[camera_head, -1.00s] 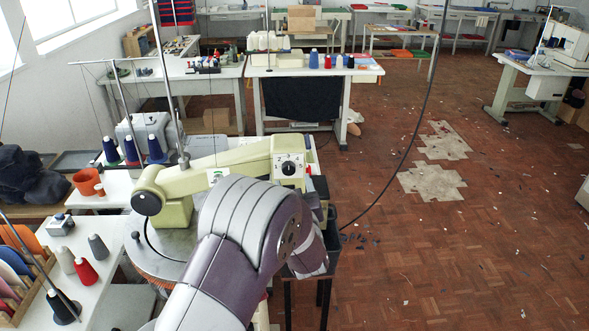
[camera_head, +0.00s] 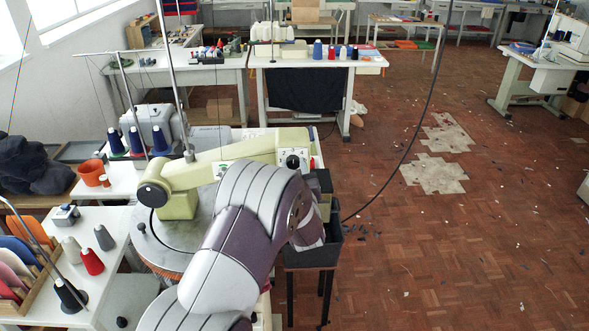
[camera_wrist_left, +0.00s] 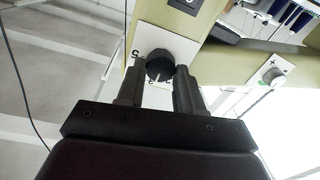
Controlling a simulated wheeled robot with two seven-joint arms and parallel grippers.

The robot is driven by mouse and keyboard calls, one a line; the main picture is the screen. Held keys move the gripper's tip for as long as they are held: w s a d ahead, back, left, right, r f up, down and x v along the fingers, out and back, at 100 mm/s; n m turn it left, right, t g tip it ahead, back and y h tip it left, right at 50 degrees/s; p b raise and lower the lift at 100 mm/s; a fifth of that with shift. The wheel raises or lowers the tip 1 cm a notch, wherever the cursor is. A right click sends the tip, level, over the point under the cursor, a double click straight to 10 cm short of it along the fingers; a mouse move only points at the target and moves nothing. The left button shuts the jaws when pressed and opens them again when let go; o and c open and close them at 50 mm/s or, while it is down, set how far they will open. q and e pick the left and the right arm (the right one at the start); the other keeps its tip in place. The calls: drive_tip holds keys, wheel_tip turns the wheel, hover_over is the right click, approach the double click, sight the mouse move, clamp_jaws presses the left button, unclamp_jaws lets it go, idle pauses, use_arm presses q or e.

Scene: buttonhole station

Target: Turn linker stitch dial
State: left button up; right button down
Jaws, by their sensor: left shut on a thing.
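The linker is a pale green machine (camera_head: 235,158) over a round metal plate (camera_head: 180,235). In the left wrist view, a black numbered dial (camera_wrist_left: 159,64) sits on a white plate on the machine's green body. My left gripper (camera_wrist_left: 158,88) has one finger on each side of this dial and is shut on it. A second knob with plus and minus marks (camera_wrist_left: 273,76) is to its right, apart from the fingers. My right gripper is not in view.
A dark bin (camera_head: 318,255) on a stand is right of my arm. Blue yarn cones (camera_head: 137,141), an orange cup (camera_head: 91,173) and a table with several cones (camera_head: 104,237) are at left. A thin dark cable (camera_head: 405,150) hangs at right.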

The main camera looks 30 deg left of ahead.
use_arm(q)
drive_tip(key=shift+m, duration=0.3)
drive_tip(key=m+b, duration=0.1)
drive_tip(key=m, duration=0.2)
drive_tip(key=shift+m, duration=0.3)
drive_tip(key=shift+m+t+b, duration=0.3)
drive_tip(key=shift+m+b, duration=0.3)
drive_tip(key=shift+m, duration=1.7)
drive_tip(key=shift+r, duration=0.1)
drive_tip(key=o, duration=1)
drive_tip(key=shift+w, duration=0.1)
drive_tip(key=shift+o, duration=0.2)
